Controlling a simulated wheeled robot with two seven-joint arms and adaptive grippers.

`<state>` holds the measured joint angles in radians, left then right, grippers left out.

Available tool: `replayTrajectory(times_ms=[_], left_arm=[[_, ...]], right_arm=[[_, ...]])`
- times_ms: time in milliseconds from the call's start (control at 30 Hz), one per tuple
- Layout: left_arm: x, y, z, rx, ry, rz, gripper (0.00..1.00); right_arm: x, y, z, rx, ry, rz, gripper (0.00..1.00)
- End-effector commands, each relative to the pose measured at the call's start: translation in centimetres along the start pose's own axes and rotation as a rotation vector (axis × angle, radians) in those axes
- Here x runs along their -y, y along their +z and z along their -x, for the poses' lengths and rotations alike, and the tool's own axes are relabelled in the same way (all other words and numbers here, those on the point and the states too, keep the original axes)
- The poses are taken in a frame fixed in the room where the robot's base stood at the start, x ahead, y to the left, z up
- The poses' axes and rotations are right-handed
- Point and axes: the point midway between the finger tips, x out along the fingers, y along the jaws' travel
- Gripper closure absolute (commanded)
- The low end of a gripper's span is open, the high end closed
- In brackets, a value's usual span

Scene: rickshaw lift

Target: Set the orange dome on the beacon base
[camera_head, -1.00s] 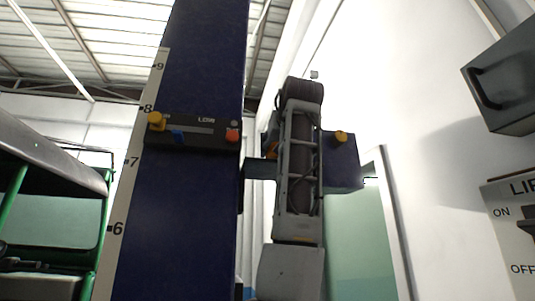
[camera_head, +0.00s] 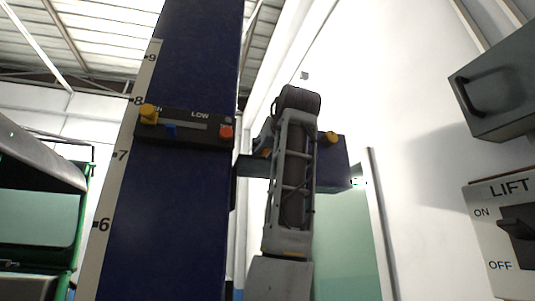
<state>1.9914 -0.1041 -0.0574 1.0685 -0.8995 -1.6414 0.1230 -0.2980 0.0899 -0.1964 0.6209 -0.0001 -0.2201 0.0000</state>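I cannot clearly identify the orange dome or the beacon base. A small yellow-orange rounded piece (camera_head: 330,137) shows above the blue bracket (camera_head: 334,165), right of my arm; I cannot tell if it is part of the dome. My arm rises from below in front of the bracket. My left gripper (camera_head: 264,142) shows only as a dark sliver behind the arm's upper end, with a bit of yellow beside it. Its fingertips are hidden, so I cannot tell its opening or whether it holds anything. My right gripper is out of view.
A blue column (camera_head: 180,215) with a height scale (camera_head: 117,170) stands left of my arm. Its black panel (camera_head: 195,143) carries a yellow knob, a blue slider and an orange-red button. A lift switch (camera_head: 516,225) and a grey box (camera_head: 500,90) are at right. A green-framed vehicle (camera_head: 40,200) is at left.

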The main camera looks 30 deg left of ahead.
Motion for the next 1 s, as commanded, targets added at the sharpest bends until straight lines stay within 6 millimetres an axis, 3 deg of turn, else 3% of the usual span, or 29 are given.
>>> replayTrajectory(times_ms=[100,400,1000], left_arm=[[0.0,0.1,-0.1,0.006,-0.001,-0.001,0.28],[0.0,0.2,-0.1,0.010,-0.002,0.000,0.28],[0.0,-0.3,0.5,0.007,-0.002,0.002,0.28]], right_arm=[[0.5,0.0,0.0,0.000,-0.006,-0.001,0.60],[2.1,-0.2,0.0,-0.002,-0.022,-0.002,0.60],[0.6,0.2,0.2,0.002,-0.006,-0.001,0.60]])
